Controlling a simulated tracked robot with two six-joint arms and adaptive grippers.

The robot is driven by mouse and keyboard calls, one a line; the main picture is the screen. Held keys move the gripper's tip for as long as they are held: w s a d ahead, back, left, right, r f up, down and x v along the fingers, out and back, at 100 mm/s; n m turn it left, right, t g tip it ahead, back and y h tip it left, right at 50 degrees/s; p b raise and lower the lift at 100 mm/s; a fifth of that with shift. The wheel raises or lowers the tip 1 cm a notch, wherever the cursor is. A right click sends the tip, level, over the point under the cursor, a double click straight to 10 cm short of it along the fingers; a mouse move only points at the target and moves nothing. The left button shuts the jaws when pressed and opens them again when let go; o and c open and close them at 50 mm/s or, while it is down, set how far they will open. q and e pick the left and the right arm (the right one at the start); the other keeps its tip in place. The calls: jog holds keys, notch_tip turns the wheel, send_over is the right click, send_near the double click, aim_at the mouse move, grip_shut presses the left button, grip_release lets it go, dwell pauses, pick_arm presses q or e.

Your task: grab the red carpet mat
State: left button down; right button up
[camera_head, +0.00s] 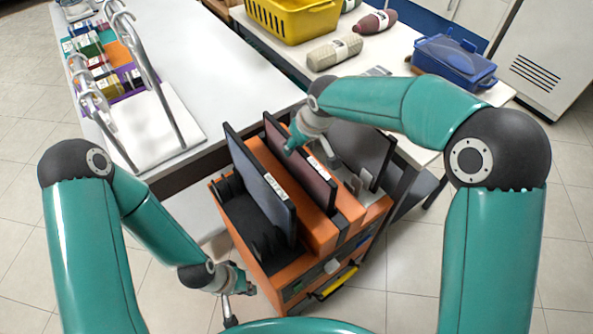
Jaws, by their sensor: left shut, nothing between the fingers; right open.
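The red carpet mat (300,165) is a thin dark red panel with a white label, standing upright in a slot of the orange rack cart (318,232). A dark grey-blue mat (258,180) stands to its left and a grey mat (360,147) to its right. My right gripper (326,153) is open and points down beside the red mat's upper right side; its fingers are small and partly hidden, and I cannot tell whether they touch the mat. My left gripper (232,312) is shut and empty, low at the cart's front left.
A white table (215,50) behind the cart holds a metal hanger stand (155,85) and colourful items. The right table (400,55) carries a yellow basket (295,18), rolled textiles (334,52) and a blue box (453,60). Tiled floor is free at front right.

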jog(key=x, duration=0.3)
jog(key=shift+d+f+p, duration=0.15)
jog(key=shift+p, duration=0.15)
grip_shut()
jog(key=shift+w, duration=0.1)
